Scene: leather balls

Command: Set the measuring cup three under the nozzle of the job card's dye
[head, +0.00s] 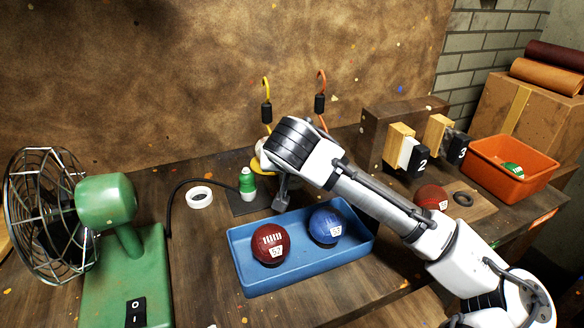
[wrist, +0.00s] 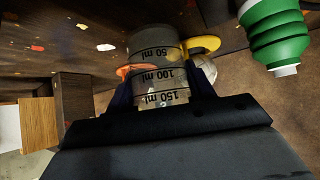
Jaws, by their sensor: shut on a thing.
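The clear measuring cup (wrist: 152,48), marked 50, 100 and 150 ml, is held between the dark fingers of my gripper (wrist: 160,100) in the wrist view. Its marks read upside down there. Orange and yellow parts show beside and partly behind it. In the head view my gripper (head: 281,192) is over the bench behind the blue tray, and my arm hides the cup. A yellow hooked nozzle line (head: 266,108) and an orange one (head: 320,102) stand at the back wall; their lower ends are partly hidden. I cannot make out a job card.
A blue tray (head: 252,288) holds a red and a blue ball. A green-white bottle (head: 247,182) and white ring (head: 199,197) stand left of my gripper. A green fan (head: 105,205) is far left. Numbered blocks (head: 420,162) and an orange bin (head: 515,188) are right.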

